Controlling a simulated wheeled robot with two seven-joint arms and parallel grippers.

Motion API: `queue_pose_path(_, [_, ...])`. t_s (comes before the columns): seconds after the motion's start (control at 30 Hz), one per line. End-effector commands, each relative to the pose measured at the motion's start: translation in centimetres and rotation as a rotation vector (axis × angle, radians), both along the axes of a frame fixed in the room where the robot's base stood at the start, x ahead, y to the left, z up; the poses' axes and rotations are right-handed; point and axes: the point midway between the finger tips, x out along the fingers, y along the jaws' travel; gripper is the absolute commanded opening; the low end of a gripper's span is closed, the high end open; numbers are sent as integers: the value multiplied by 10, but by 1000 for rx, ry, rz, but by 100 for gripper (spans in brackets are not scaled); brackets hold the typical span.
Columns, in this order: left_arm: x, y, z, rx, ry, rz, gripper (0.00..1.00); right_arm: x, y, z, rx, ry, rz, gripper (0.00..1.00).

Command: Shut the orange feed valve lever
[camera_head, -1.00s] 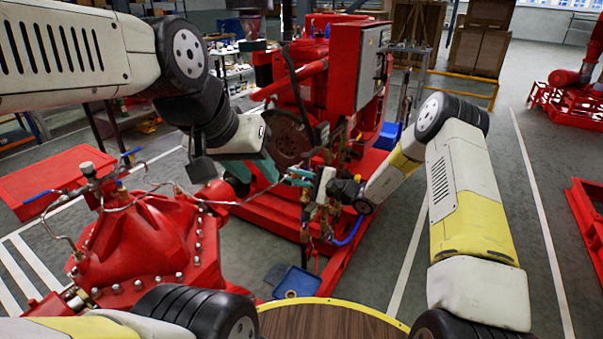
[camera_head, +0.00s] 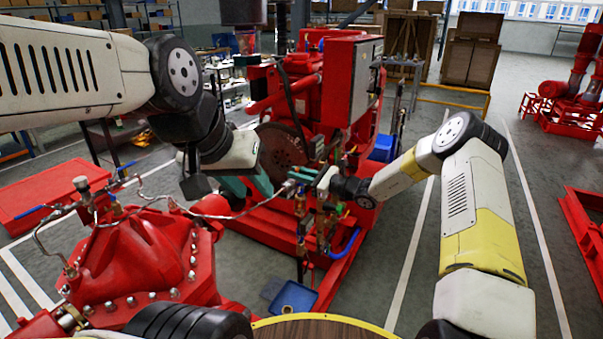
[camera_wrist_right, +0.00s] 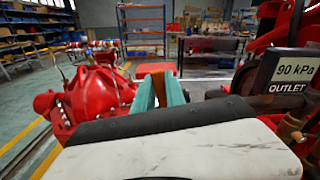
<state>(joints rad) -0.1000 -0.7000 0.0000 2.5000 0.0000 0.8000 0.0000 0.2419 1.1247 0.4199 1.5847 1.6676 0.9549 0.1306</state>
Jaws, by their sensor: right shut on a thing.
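In the right wrist view, the orange lever (camera_wrist_right: 158,86) stands between the teal fingers of my right gripper (camera_wrist_right: 160,92), which are shut on it. In the head view, my right gripper (camera_head: 303,178) is at the valve and pipe cluster (camera_head: 325,215) in front of the red engine. The lever cannot be made out there, and the valve body below it is hidden in the wrist view. My left gripper (camera_head: 248,184) hangs to the left of the cluster, with its teal fingers apart and empty.
The red pump casing (camera_head: 145,255) with blue-handled valves is at left. A thin hose (camera_head: 235,215) crosses toward the cluster. A blue tray (camera_head: 293,297) lies on the floor. The wrist view shows an outlet label (camera_wrist_right: 290,78) reading 90 kPa close at right.

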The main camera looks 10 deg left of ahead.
Motion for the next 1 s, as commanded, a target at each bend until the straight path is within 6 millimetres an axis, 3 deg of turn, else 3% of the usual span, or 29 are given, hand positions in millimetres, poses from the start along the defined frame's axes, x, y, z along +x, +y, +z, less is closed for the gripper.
queue_pose_path(0.3, [0,0,0,0,0,0,36,9,-5,0,51,128,-2,0])
queue_pose_path(0.87, [0,0,0,0,0,0,36,11,-6,0,64,159,-3,0])
queue_pose_path(0.9, [0,0,0,0,0,0,36,11,-6,0,64,159,-3,17])
queue_pose_path(1.0, [0,0,0,0,0,0,36,11,-5,1,63,158,-2,37])
